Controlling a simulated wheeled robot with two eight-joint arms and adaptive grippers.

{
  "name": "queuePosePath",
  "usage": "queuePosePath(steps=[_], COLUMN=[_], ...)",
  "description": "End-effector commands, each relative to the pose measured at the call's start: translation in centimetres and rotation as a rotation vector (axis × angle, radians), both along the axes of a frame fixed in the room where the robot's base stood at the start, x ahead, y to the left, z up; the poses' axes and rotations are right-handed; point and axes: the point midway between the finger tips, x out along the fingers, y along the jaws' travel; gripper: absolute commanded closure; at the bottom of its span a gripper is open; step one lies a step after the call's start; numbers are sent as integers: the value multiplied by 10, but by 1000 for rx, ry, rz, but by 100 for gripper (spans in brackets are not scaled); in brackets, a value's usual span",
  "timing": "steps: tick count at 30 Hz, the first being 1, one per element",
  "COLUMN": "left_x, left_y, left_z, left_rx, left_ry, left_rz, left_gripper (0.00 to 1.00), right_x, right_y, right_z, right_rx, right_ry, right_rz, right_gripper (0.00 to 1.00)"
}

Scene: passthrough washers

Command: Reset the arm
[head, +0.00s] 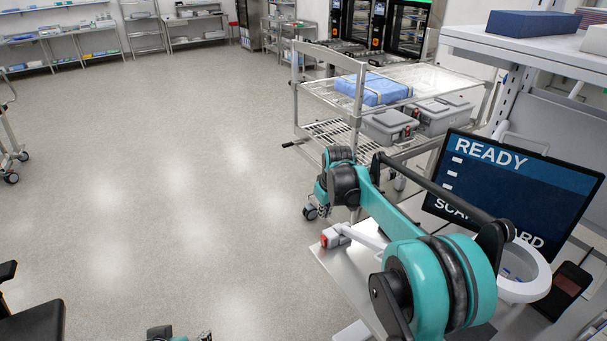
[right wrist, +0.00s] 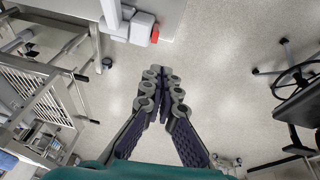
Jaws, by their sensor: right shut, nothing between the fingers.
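My right arm reaches out over the aisle from the right in the head view. My right gripper (head: 324,210) hangs at its far end, mostly hidden by the wrist. In the right wrist view my right gripper (right wrist: 161,75) is shut, its two fingertips together with nothing between them, above bare floor. A small part of what looks like my left gripper (head: 204,336) shows at the bottom edge of the head view; its fingers are too cut off to read.
A bench (head: 345,265) with a READY screen (head: 510,190), a white ring (head: 535,268) and a red-ended device (head: 333,237) stands right, close to my right arm. Behind is a wire cart (head: 330,132) with a blue pack (head: 373,89) and grey cases (head: 440,113). Open floor lies left; a black chair (head: 32,322) is lower left.

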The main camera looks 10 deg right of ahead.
Motion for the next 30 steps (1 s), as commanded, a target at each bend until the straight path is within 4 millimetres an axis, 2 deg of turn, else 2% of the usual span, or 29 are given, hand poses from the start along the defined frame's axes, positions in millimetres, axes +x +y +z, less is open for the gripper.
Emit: queuePosePath(steps=[4,7,12,16,20,24,27,30], left_x=[0,0,0,0,0,0,0,0], left_y=[0,0,0,0,0,0,0,0], left_z=[-3,-11,-29,-43,-56,-70,-78,-83], left_rx=[0,0,0,0,0,0,0,0], left_ry=[0,0,0,0,0,0,0,0], left_rz=[0,0,0,0,0,0,0,0], left_gripper=[30,30,30,30,30,30,30,30], right_x=[-9,-31,-95,-149,-203,-257,-288,-310], right_y=[1,4,10,14,18,21,22,22], right_z=[4,11,22,20,6,-20,-42,-62], right_rx=[1,6,25,44,66,94,113,129], right_ry=[-8,-29,-87,-134,-184,-235,-267,-291], right_rz=[-8,-32,-100,-155,-208,-264,-297,-322], right_gripper=[100,100,100,100,100,100,100,100])
